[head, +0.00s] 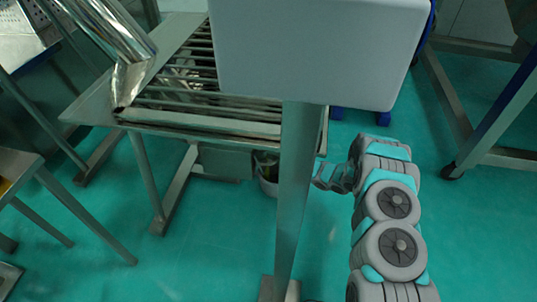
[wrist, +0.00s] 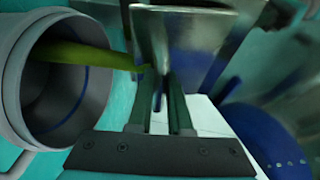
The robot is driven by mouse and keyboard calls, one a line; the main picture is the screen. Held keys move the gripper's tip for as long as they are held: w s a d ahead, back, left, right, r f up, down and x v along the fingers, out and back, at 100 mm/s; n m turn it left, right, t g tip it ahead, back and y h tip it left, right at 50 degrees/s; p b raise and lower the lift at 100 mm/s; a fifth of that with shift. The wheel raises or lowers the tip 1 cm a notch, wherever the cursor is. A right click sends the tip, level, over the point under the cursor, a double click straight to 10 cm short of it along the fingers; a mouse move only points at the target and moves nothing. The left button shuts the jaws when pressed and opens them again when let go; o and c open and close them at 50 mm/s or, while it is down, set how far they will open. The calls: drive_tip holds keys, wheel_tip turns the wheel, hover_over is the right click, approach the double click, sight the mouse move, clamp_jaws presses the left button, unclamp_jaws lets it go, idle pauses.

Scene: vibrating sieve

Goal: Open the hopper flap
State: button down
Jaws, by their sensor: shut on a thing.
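In the wrist view, a shiny metal plate, which looks like the hopper flap (wrist: 190,35), hangs in front of my gripper (wrist: 163,82). The two dark fingers are nearly parallel and shut on a thin part at the plate's lower edge, probably its handle; the fingers hide most of it. In the head view, my gripper (head: 328,178) reaches in from the right, beneath the slatted metal table (head: 210,127). The flap cannot be made out there, behind the post and table edge.
The bucket also shows under the table (head: 268,185). A blue round part (wrist: 265,140) is at lower right. A large pale box on a post (head: 293,200) blocks the head view.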

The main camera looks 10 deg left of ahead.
drive_tip(key=shift+d+r+n+h+p, duration=0.3)
drive_tip(key=shift+r+h+p, duration=0.25)
drive_tip(key=shift+r, duration=0.25)
drive_tip(key=shift+d+h, duration=0.2)
drive_tip(key=shift+h, duration=0.05)
drive_tip(key=c, duration=0.8)
unclamp_jaws()
drive_tip(key=shift+a, duration=0.1)
drive_tip(key=shift+c, duration=0.2)
drive_tip(key=v, duration=0.7)
drive_tip(key=shift+s+r, duration=0.2)
drive_tip(key=shift+s, duration=0.1)
